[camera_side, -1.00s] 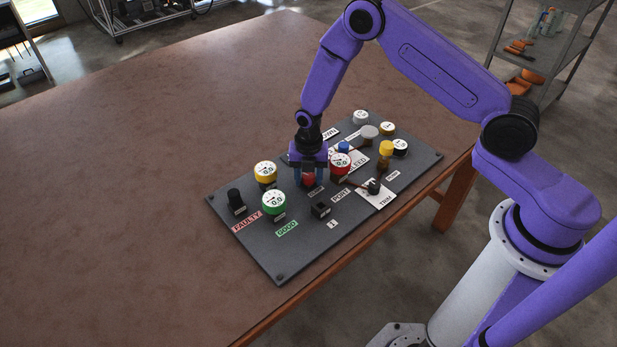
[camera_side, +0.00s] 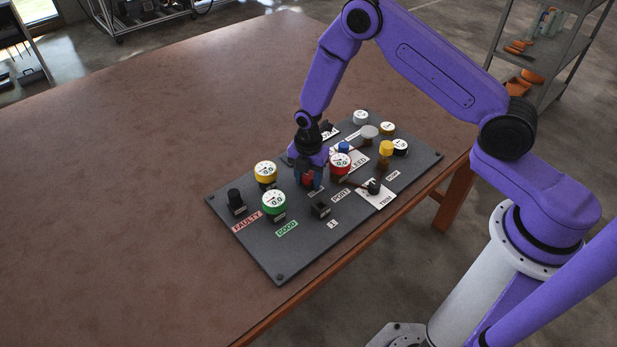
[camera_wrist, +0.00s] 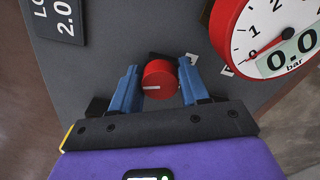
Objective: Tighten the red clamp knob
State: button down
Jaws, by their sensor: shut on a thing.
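The red clamp knob (camera_wrist: 158,80) is a short red cylinder with a white line on it, on the dark grey panel (camera_side: 255,244). In the wrist view its white line lies roughly level across the picture. My gripper (camera_wrist: 160,86) has its blue fingers on both sides of the knob, shut on it. In the side view my gripper (camera_side: 309,178) points down at the panel, and its fingers partly hide the red knob (camera_side: 309,180).
A red-rimmed gauge (camera_wrist: 275,40) stands close by; its display reads 0.0 bar. The side view also shows a green gauge (camera_side: 274,201), a yellow gauge (camera_side: 265,170) and a black knob (camera_side: 236,198). The brown table (camera_side: 120,190) is bare to the left.

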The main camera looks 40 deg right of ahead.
aim_at(309, 175)
jog(key=shift+c, duration=2.4)
grip_release()
jog(key=shift+r, duration=3.5)
